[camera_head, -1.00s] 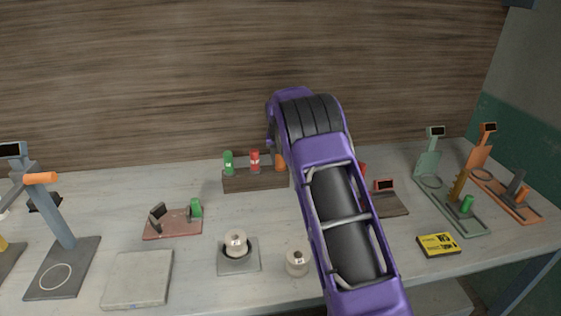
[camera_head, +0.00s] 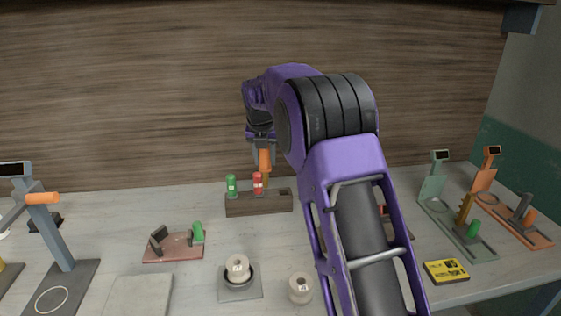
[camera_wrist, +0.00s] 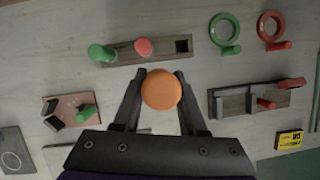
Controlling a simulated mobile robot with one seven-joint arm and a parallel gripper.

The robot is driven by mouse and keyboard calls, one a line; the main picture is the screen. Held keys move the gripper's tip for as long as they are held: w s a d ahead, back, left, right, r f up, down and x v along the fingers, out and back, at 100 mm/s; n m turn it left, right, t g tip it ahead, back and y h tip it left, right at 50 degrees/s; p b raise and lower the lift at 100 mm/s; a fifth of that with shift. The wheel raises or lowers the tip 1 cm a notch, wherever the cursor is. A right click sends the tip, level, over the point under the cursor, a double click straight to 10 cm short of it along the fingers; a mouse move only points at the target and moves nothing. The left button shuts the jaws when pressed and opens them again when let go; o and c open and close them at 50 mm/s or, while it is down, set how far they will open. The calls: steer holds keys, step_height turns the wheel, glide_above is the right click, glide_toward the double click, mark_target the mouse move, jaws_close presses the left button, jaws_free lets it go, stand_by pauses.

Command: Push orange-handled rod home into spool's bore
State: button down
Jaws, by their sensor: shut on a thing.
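My gripper (camera_head: 262,148) is shut on the orange-handled rod (camera_head: 265,160), held upright above the right end of the dark wooden rack. The rod's round orange top shows between the fingers in the wrist view (camera_wrist: 161,90). The rack (camera_head: 240,207) holds a green-handled rod (camera_head: 231,186) and a red-handled rod (camera_head: 258,183); its right socket (camera_wrist: 182,45) is empty. A pale spool (camera_head: 237,265) sits in a grey holder (camera_head: 240,293). A second pale spool (camera_head: 300,288) stands on the table to its right. I cannot tell which spool the task means.
A reddish fixture with a green part (camera_head: 174,248) lies left of the rack. A grey slab (camera_head: 140,295) and a blue-grey press (camera_head: 50,225) are at the left. Green and orange stands (camera_head: 460,225) and a yellow box (camera_head: 446,271) are at the right.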

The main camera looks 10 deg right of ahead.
steer(key=s+a+r+b, duration=0.1)
steer(key=s+a, duration=0.4)
steer(key=s, duration=0.6)
steer(key=s+a+r+b, duration=0.1)
steer(key=s+a, duration=0.4)
steer(key=s, duration=0.7)
step_height(320, 180, down, 6)
steer(key=b, duration=0.6)
steer(key=shift+w+d+f, duration=0.15)
steer(key=shift+w+d, duration=0.05)
steer(key=shift+d, duration=0.05)
steer(key=shift+p, duration=1.05)
steer(key=shift+f+b, duration=0.85)
steer(key=shift+f, duration=0.75)
stand_by(0.3)
steer(key=shift+f+p, duration=0.25)
steer(key=shift+p, duration=0.25)
stand_by(1.1)
